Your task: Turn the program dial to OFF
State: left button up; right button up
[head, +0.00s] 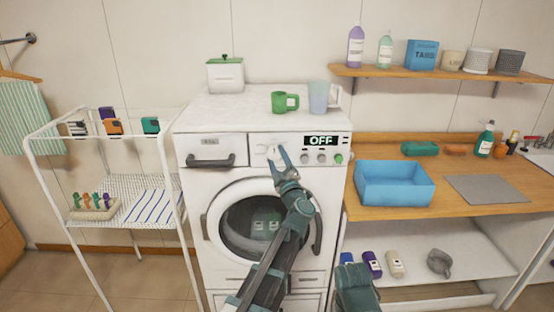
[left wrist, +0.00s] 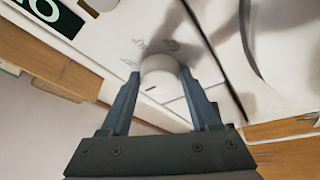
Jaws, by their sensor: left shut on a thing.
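The white round program dial (head: 271,149) is on the control panel of the white washing machine, left of a black display (head: 321,140) that reads OFF. In the left wrist view the dial (left wrist: 158,75) sits between my two fingers, with a short dark mark on its face. My left gripper (head: 276,154) is shut on the dial, one finger on each side. Faint grey markings on the panel surround the dial. Part of the display (left wrist: 45,15) shows at the top left of the wrist view. The fingers of my right gripper do not show.
Small knobs (head: 321,158) and a green button (head: 338,158) sit below the display. A green mug (head: 284,102) and a clear jug (head: 322,97) stand on the machine. A white rack (head: 103,187) is at left, a blue bin (head: 394,184) at right.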

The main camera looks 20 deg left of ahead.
pick_arm(q)
jog(key=o, duration=1.4)
jog(key=shift+c, duration=0.2)
jog(key=b+v, duration=0.3)
jog(key=v, duration=1)
jog(key=shift+s+d+f+b, duration=0.2)
jog(key=shift+s+b, duration=0.15)
jog(key=shift+w, duration=0.1)
